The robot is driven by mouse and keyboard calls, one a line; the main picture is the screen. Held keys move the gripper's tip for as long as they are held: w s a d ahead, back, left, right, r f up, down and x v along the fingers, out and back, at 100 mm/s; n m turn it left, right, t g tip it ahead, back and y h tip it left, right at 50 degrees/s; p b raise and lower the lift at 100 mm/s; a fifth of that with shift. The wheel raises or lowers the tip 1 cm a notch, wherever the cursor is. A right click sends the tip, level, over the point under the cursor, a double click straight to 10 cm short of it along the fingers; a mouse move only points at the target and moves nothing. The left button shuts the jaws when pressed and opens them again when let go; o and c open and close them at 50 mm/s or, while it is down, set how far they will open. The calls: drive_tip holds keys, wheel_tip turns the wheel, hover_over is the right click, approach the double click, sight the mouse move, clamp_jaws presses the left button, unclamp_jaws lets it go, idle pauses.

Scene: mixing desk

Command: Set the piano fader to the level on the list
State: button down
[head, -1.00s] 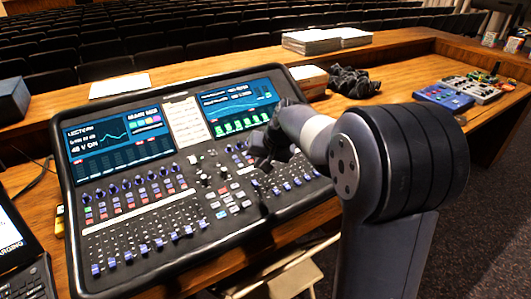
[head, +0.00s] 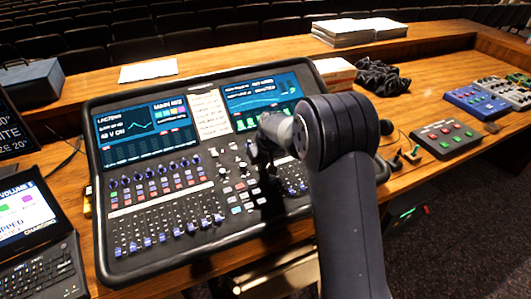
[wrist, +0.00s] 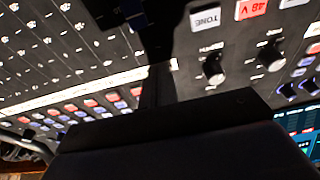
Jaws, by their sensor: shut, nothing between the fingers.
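The mixing desk (head: 255,222) lies tilted on the wooden table. A long bank of blue-capped faders (head: 165,228) fills its lower left, and another bank (head: 293,180) at the right is partly hidden by my arm. I cannot read the fader labels. A white sheet with small lines of text (head: 211,113) sits between the two screens; its words are unreadable. My gripper (head: 263,168) is shut and empty over the middle of the desk, right of the left bank. In the wrist view, my gripper (wrist: 152,30) is dark, above knobs and buttons; contact cannot be told.
A laptop (head: 40,270) stands at the left. A button box (head: 445,137) and pedals (head: 480,100) are at the right.

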sight(270, 179)
drive_tip(key=shift+s+d+p, duration=0.15)
drive_tip(key=shift+s+d, duration=0.1)
drive_tip(key=shift+s, duration=0.4)
drive_tip(key=shift+s+d+p, duration=0.15)
drive_tip(key=shift+s+d, duration=0.15)
drive_tip(key=shift+s, duration=0.3)
drive_tip(key=shift+s+d+p, duration=0.15)
drive_tip(key=shift+s+d, duration=0.1)
drive_tip(key=shift+s, duration=0.4)
drive_tip(key=shift+f, duration=0.1)
drive_tip(key=shift+s+d+f+b, duration=0.2)
drive_tip(key=shift+s+b, duration=0.35)
drive_tip(key=shift+b, duration=0.3)
drive_tip(key=shift+r, duration=0.15)
